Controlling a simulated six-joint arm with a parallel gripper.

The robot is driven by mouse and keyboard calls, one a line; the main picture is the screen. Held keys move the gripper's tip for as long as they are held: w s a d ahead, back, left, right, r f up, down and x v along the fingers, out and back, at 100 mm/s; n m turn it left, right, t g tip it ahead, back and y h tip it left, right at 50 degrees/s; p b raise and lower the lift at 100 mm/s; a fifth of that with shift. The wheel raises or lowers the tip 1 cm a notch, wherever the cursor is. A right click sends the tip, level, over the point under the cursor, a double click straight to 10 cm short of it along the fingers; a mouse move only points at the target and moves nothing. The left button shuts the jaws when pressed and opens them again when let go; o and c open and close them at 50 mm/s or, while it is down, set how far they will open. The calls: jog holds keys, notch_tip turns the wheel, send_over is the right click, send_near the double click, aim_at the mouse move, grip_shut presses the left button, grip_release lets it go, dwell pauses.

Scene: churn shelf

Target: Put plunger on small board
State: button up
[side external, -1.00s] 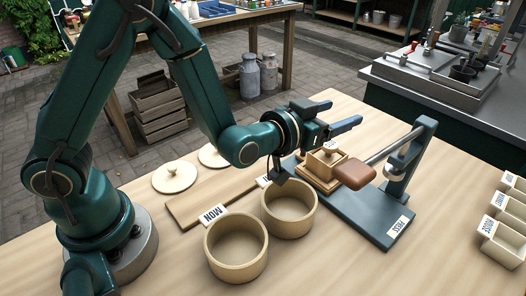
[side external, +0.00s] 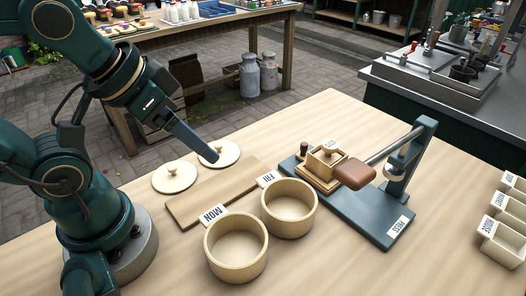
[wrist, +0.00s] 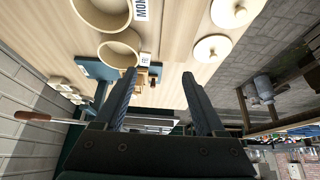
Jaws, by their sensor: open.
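A small square wooden box with a knobbed top (side external: 326,158) and a white tag sits on a wooden tray on the blue press base (side external: 362,217). A short dark-brown peg (side external: 303,149) stands at its back left corner; I cannot tell which piece is the plunger. A flat wooden board (side external: 205,196) lies left of the press, behind the two pots; I cannot tell whether it is the small board.
Two open round pots, a front one (side external: 236,271) and one nearer the press (side external: 290,232), stand by the MON and FRI cards. Two knobbed lids (side external: 174,178) (side external: 219,153) lie behind the board. Labelled trays (side external: 505,240) line the right edge.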

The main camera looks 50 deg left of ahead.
jog(key=shift+s+a+f, duration=0.1)
jog(key=shift+s+a, duration=0.05)
jog(key=shift+s, duration=0.4)
